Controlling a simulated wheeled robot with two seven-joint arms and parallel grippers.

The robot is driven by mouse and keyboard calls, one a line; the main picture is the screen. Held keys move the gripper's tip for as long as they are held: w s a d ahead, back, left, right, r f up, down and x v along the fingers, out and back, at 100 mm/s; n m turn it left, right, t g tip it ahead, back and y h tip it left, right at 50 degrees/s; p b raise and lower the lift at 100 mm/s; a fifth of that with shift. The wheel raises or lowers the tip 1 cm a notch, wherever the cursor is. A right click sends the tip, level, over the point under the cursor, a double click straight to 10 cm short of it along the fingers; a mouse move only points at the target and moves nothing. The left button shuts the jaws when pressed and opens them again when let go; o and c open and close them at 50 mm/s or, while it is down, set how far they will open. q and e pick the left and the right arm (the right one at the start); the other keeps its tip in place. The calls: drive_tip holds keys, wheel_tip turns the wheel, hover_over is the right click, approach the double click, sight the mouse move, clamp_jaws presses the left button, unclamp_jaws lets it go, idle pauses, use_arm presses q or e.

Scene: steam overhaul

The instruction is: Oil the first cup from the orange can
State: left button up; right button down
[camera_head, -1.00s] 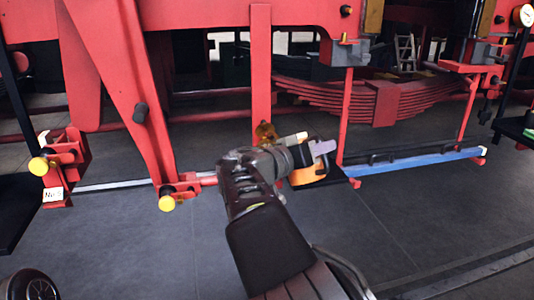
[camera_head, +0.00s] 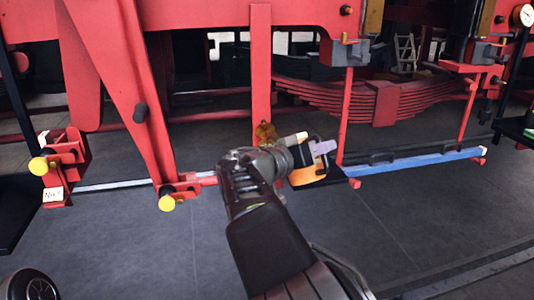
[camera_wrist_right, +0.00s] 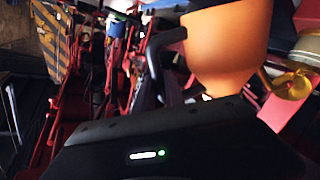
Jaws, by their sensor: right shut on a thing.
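The orange can (camera_head: 308,174) is at the end of my right arm in the head view, partly hidden by the wrist. My right gripper (camera_head: 322,148) is shut on it and holds it off the floor. In the right wrist view the orange can (camera_wrist_right: 228,45) is large, with a dark bar beside it. A small brass fitting (camera_head: 265,132) is just left of and beyond my wrist; a brass piece (camera_wrist_right: 290,85) also shows beside the can in the right wrist view. I cannot tell whether it is the first cup or whether the can touches it. My left gripper is not in view.
Red frame beams (camera_head: 140,90) stand close on the left, with yellow-capped fittings (camera_head: 167,203) low down. A red leaf spring (camera_head: 385,97) and a blue bar (camera_head: 415,161) are at the right. The grey floor (camera_head: 420,220) is clear at front right.

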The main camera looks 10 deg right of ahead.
drive_tip(key=shift+r, duration=0.15)
drive_tip(key=shift+w+a+r+p, duration=0.1)
drive_tip(key=shift+w+r+p, duration=0.05)
drive_tip(key=shift+r+p, duration=0.55)
drive_tip(key=shift+f, duration=0.15)
idle(0.8)
